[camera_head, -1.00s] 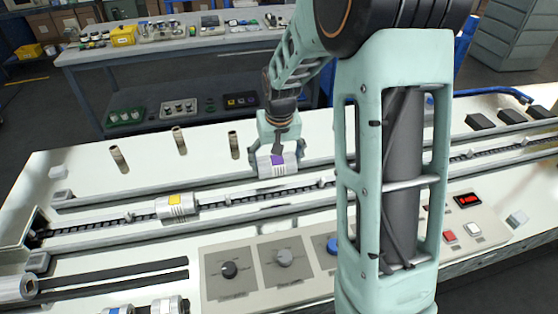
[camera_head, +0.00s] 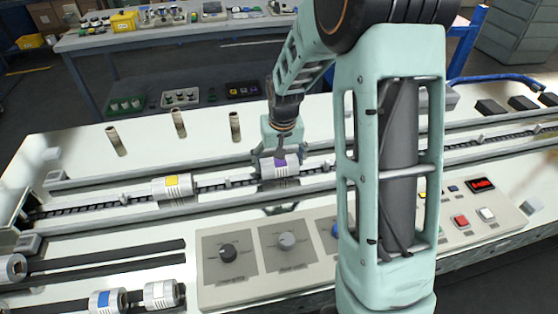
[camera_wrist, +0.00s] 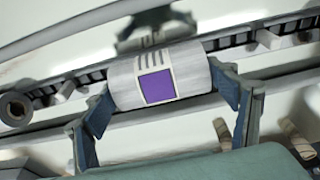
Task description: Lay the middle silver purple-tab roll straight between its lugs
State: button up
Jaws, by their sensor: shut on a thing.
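The silver roll with a purple tab (camera_wrist: 160,84) is between the fingers of my gripper (camera_wrist: 165,100) in the wrist view. The fingers press on its two ends. In the head view the roll (camera_head: 280,167) is at the chain track (camera_head: 218,187), lying along it, in the middle. White lugs show on the chain to both sides, one at left (camera_head: 228,182) and one at right (camera_head: 327,165). Whether the roll rests on the chain or hangs just above it I cannot tell. My gripper (camera_head: 279,158) is above the roll in the head view, pointing down.
A silver roll with a yellow tab (camera_head: 172,187) lies on the track further left. A panel with knobs (camera_head: 268,250) stands in front. A blue-tab roll (camera_head: 107,301) sits at the front left. Several upright posts (camera_head: 178,123) stand behind the track.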

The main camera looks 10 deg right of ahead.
jog(key=shift+f+b, duration=0.6)
jog(key=shift+f, duration=0.1)
dwell(0.3)
jog(key=o, duration=1.5)
jog(key=shift+o, duration=0.2)
jog(key=shift+r, duration=0.1)
notch_tip(320, 180, up, 12)
jog(key=s, duration=0.2)
jog(key=shift+s, duration=0.2)
jog(key=shift+f, duration=0.25)
